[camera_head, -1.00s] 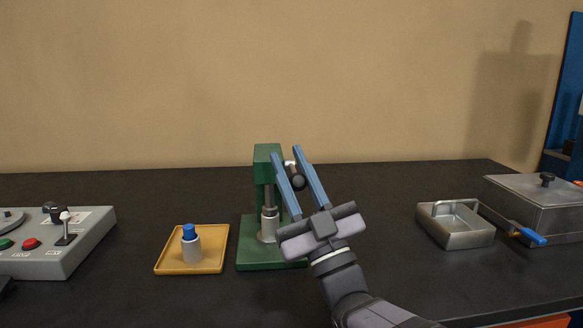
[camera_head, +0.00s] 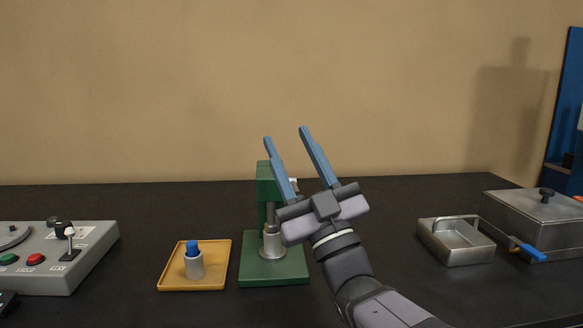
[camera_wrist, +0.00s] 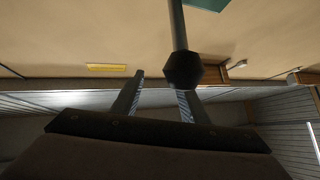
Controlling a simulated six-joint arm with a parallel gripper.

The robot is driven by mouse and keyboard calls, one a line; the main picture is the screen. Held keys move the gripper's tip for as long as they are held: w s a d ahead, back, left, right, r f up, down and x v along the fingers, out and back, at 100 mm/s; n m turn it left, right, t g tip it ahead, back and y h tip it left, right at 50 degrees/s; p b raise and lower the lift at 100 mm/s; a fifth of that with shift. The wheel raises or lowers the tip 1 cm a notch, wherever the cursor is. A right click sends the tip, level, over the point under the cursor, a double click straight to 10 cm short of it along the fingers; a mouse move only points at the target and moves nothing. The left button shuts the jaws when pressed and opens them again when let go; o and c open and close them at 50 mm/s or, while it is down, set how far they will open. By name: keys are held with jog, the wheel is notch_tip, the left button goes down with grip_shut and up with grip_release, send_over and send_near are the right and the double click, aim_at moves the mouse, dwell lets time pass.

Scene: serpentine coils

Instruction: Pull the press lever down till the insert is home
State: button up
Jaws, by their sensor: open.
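The green press (camera_head: 266,180) stands on its green base (camera_head: 285,277) in the middle of the bench. A grey metal cylinder, its ram and insert area (camera_head: 272,240), sits upright on that base; how deep the insert sits I cannot tell. The press lever shows in the wrist view as a grey rod (camera_wrist: 177,28) with a dark knob (camera_wrist: 183,70), overlapping the tip of the right-hand finger. In the head view the knob is hidden behind my gripper (camera_head: 286,135). My gripper is open, fingers pointing up in front of the press, above its top. Contact with the knob is unclear.
A yellow tray (camera_head: 170,284) with a blue-capped grey cylinder (camera_head: 194,262) lies left of the press. A control box (camera_head: 90,260) stands farther left. A metal pan (camera_head: 455,250) and a lidded metal box (camera_head: 540,210) stand at right. Bench between press and pan is partly clear.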

jog(key=shift+r, duration=1.85)
jog(key=shift+c, duration=0.6)
